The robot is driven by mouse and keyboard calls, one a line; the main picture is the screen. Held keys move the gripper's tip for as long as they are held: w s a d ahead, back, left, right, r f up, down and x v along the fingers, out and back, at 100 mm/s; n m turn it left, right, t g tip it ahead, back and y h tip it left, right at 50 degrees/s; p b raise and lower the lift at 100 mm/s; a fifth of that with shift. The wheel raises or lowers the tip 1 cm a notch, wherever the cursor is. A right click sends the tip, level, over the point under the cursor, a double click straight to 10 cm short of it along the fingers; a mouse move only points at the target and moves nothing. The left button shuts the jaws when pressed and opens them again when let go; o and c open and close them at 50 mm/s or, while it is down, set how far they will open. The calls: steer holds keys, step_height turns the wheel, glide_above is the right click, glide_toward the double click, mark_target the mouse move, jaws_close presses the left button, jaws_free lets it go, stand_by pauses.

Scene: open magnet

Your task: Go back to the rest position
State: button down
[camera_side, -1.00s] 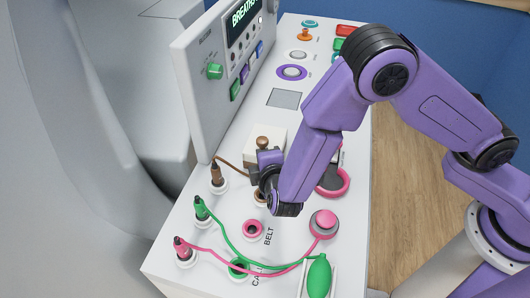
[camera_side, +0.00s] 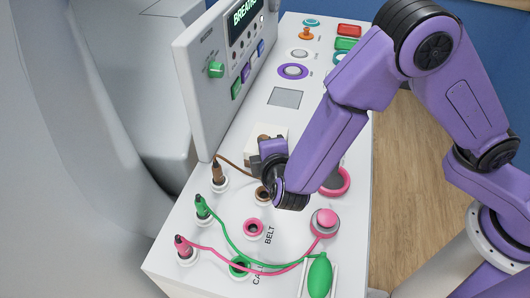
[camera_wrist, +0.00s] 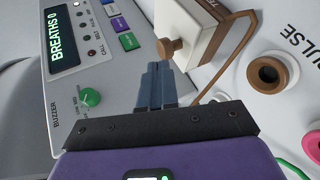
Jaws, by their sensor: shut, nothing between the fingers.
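My gripper (camera_wrist: 158,82) is shut and empty in the wrist view, its two grey-blue fingers pressed together. They point toward a brown knob (camera_wrist: 171,47) on a cream box (camera_wrist: 205,22); no grip on the knob shows. In the side view my gripper (camera_side: 270,148) hangs over the white console top, in front of the cream box (camera_side: 252,150), which it partly hides. The fingertips are hard to make out there. My purple arm reaches in from the right with its elbow raised.
An upright panel (camera_side: 205,90) with a BREATHS display (camera_side: 243,21) stands left of my gripper. Brown (camera_side: 217,175), green (camera_side: 203,208) and pink (camera_side: 184,248) plugs with cables stand along the left edge. A pink socket (camera_side: 253,229) and green bulb (camera_side: 319,277) are nearer. A brown cable (camera_wrist: 225,70) runs beside the fingers.

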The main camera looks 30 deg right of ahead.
steer(key=f+v, duration=0.1)
steer(key=v, duration=0.7)
steer(key=s+d+r+m+g+h, duration=0.1)
steer(key=s+d+r+g, duration=0.15)
steer(key=d, duration=0.55)
steer(key=s+d+r+m+g, duration=0.15)
steer(key=d+g, duration=0.25)
steer(key=d, duration=0.4)
steer(key=s+d+r+g+y, duration=0.3)
steer(key=s+d+g+y, duration=0.2)
steer(key=s+d, duration=0.5)
steer(key=s, duration=0.3)
steer(key=shift+s+y, duration=0.3)
steer(key=shift+s, duration=0.1)
